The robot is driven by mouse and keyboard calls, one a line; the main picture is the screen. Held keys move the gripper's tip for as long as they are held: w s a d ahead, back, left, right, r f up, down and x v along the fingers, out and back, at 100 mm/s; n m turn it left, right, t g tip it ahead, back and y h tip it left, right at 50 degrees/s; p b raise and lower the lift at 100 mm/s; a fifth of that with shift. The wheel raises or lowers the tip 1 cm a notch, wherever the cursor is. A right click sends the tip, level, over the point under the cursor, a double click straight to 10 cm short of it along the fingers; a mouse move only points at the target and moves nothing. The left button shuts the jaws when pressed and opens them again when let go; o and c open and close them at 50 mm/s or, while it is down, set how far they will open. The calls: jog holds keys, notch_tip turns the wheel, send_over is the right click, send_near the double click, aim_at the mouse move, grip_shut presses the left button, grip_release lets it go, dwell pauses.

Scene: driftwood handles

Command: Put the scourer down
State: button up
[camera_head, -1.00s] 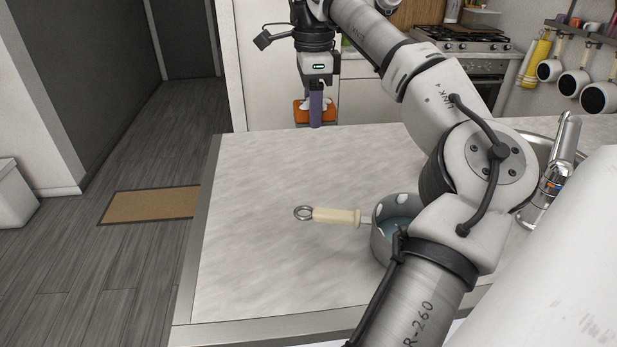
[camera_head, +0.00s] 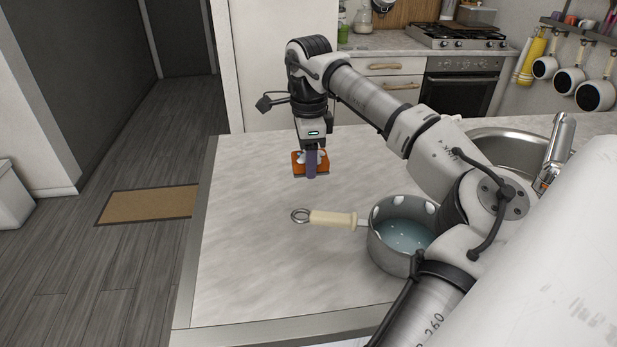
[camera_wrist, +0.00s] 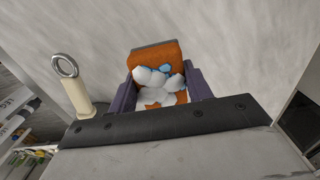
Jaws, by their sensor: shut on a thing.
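The scourer (camera_head: 298,166) is an orange block with a dark edge and patches of white and blue on it. It also shows in the wrist view (camera_wrist: 156,55), between the two purple fingers. My gripper (camera_head: 311,166) is shut on it, over the far part of the pale worktop (camera_head: 260,220). White lumps like foam cover much of the scourer's near part in the wrist view. Whether its underside touches the worktop or is a little above it, I cannot tell.
A grey saucepan (camera_head: 378,246) with bluish liquid stands right of centre, its cream handle (camera_head: 332,218) pointing left toward the open worktop. A sink (camera_head: 515,146) and tap (camera_head: 556,150) are at the right. The worktop's left part is clear.

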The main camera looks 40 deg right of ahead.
aim_at(309, 193)
jog(key=shift+f+p, duration=0.6)
jog(key=shift+f, duration=2.55)
jog(key=shift+f, duration=0.1)
jog(key=shift+f, duration=0.15)
jog(key=o, duration=0.9)
jog(key=shift+o, duration=0.2)
jog(key=shift+r, duration=0.2)
